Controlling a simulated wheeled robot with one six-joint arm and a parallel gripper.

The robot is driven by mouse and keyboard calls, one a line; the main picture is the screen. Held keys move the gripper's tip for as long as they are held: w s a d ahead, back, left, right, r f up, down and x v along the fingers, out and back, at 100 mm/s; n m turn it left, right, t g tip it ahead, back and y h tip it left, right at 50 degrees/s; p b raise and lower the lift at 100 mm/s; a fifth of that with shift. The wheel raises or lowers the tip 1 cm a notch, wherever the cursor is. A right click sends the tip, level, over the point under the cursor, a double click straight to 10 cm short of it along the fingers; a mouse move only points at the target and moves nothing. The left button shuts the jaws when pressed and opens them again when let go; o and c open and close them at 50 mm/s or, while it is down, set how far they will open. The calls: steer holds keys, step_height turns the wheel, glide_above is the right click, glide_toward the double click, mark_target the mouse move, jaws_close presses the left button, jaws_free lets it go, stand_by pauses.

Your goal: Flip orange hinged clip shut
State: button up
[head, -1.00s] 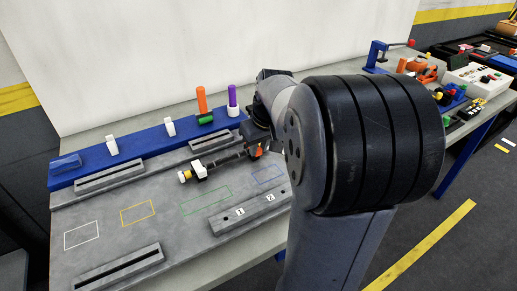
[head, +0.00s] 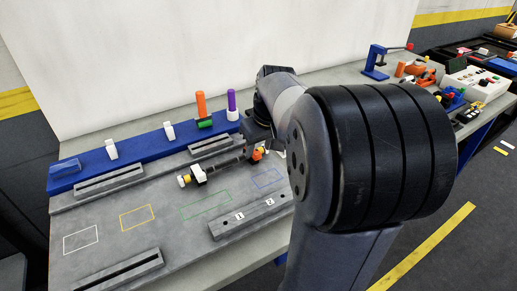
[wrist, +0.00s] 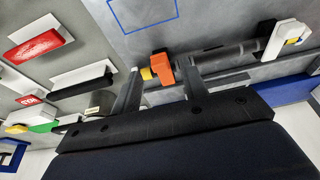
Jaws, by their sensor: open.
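The orange clip (wrist: 162,68) is at the left end of a dark grey shaft (wrist: 222,57) in the wrist view, beside a yellow end piece (wrist: 146,73). It also shows in the head view (head: 257,154), partly hidden by my arm. My gripper (wrist: 158,67) is open, with one finger on each side of the orange clip in the picture. I cannot tell whether either finger touches it or whether its hinged part is up or down. A white clip (wrist: 284,40) is at the shaft's other end; it also shows in the head view (head: 198,173).
A blue rail (head: 140,150) with white pegs, an orange cylinder (head: 201,104) and a purple cylinder (head: 232,100) stands along the back. A grey block marked 1 and 2 (head: 250,214) is in front. Coloured outlines mark bare board. Several devices stand at far right.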

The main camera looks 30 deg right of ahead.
steer(key=v, duration=0.8)
steer(key=shift+s+r+p, duration=0.2)
steer(key=shift+r+p, duration=0.15)
steer(key=shift+p, duration=0.05)
steer(key=shift+f, duration=0.1)
steer(key=x, duration=1)
steer(key=shift+w+f, duration=0.1)
steer(key=shift+w, duration=0.2)
steer(key=shift+g+p, duration=0.3)
steer(key=shift+g, duration=0.1)
steer(key=shift+f, duration=0.1)
